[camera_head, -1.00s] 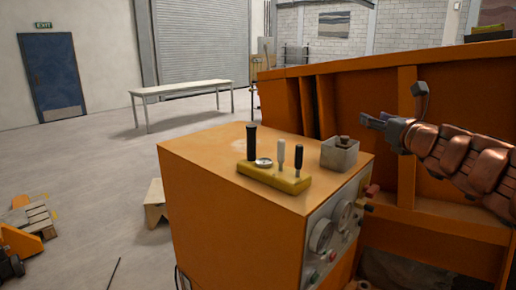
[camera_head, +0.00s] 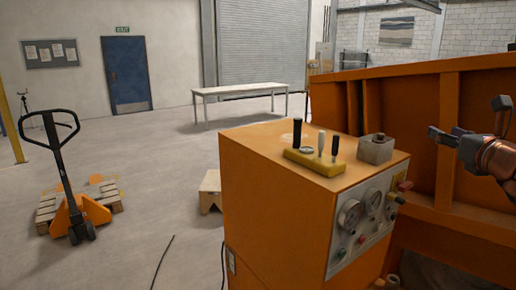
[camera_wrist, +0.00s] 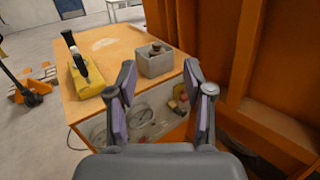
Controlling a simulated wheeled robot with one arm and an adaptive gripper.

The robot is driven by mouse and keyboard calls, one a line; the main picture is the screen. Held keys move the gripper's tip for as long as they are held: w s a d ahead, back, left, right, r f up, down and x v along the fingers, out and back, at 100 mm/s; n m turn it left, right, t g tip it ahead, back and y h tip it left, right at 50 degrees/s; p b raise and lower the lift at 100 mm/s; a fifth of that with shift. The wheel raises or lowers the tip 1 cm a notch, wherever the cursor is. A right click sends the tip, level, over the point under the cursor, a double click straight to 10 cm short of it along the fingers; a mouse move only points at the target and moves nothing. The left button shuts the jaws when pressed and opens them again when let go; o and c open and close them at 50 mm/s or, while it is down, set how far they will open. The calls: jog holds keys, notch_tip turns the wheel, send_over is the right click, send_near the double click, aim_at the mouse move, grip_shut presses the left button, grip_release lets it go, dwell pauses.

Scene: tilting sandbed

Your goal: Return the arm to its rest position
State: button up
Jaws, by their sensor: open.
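My gripper (camera_head: 440,135) is at the right of the head view, in front of the orange sandbed wall (camera_head: 398,110) and right of the control cabinet. In the wrist view my gripper (camera_wrist: 160,85) is open, with both fingers apart and nothing between them. The orange control cabinet (camera_head: 265,190) stands in the middle of the head view. On its top are a yellow lever block (camera_head: 314,163) with black and white handles and a grey box with a knob (camera_head: 375,150). The gripper is apart from these things. Most of my arm is outside the head view.
Gauges (camera_head: 349,214) and buttons are on the cabinet's front panel. A pallet jack (camera_head: 68,205) stands at the left by a wooden pallet. A white table (camera_head: 240,91) and a blue door (camera_head: 126,74) are at the back. The floor between is mostly clear.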

jog(key=w+a+f+n+g+y, duration=0.1)
jog(key=a+f+n+g+y, duration=0.15)
jog(key=a+n, duration=0.45)
jog(key=w+a+f+n+g+y, duration=0.1)
jog(key=a+f+n+y, duration=0.25)
jog(key=a, duration=0.75)
jog(key=s+a+f+n+g+y, duration=0.1)
jog(key=s+a+f+n+g, duration=0.25)
jog(key=a+f+n, duration=0.35)
jog(key=s+a+f+n+g+y, duration=0.2)
jog(key=s+a+f+n+g, duration=0.15)
jog(key=a, duration=0.55)
jog(key=s+a+f+n+g+h, duration=0.3)
jog(key=s+f+n+g, duration=0.3)
jog(key=s+f+n, duration=0.6)
jog(key=s+d+f+n+g+h, duration=0.1)
jog(key=s+d+f+n+h, duration=0.1)
jog(key=s+d, duration=0.2)
jog(key=s+d+f+n+g+h, duration=0.1)
jog(key=s+d+f+g+h, duration=0.1)
jog(key=s, duration=0.8)
jog(key=shift+s+d+f+n, duration=0.2)
jog(key=shift+d+f+n, duration=0.2)
jog(key=shift+d+f, duration=0.45)
jog(key=shift+r, duration=0.1)
jog(key=shift+c, duration=0.4)
